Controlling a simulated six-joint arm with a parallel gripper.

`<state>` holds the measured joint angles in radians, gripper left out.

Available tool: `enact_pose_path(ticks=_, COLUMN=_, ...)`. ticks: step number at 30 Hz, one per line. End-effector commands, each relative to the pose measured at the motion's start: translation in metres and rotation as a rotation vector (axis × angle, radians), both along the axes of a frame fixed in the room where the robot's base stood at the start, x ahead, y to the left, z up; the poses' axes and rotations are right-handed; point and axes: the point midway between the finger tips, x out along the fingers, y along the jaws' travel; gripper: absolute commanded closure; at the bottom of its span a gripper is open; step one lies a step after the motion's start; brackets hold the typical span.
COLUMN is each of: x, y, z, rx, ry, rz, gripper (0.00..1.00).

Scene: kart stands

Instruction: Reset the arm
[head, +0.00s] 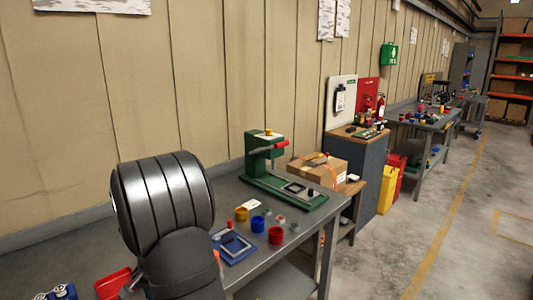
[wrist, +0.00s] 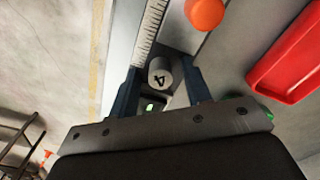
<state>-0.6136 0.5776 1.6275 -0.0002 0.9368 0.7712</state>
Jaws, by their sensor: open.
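My gripper (wrist: 162,68) shows in the wrist view with its two dark fingers spread apart. A small grey cylinder marked "4" (wrist: 159,75) appears in the gap between the fingers; I cannot tell whether it touches either one. In the head view my dark, ribbed arm link fills the lower left, and my gripper is hidden there.
An orange-red round piece (wrist: 205,12), a ruler strip (wrist: 150,28) and a red tray (wrist: 292,55) lie near my gripper. On the grey bench (head: 318,232) stand a green press (head: 258,160), a blue tray (head: 235,248) and several coloured cups. A cardboard box (head: 318,172) stands beyond.

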Motion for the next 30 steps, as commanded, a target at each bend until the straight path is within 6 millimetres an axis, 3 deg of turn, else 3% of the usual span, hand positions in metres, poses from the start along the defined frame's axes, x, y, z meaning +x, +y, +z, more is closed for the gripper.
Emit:
enact_pose_path(ticks=1, x=0.001, y=0.001, z=0.015, rx=0.004, ry=-0.006, rz=0.000, gripper=0.56)
enact_pose_path(ticks=6, x=0.001, y=-0.001, z=0.049, rx=0.003, ry=-0.006, rz=-0.001, gripper=0.56)
enact_pose_path(ticks=26, x=0.007, y=-0.118, z=0.116, rx=0.001, ry=-0.004, rz=-0.006, gripper=0.56)
enact_pose_path(ticks=30, x=0.003, y=-0.089, z=0.114, rx=0.000, ry=-0.001, rz=0.086, gripper=0.56)
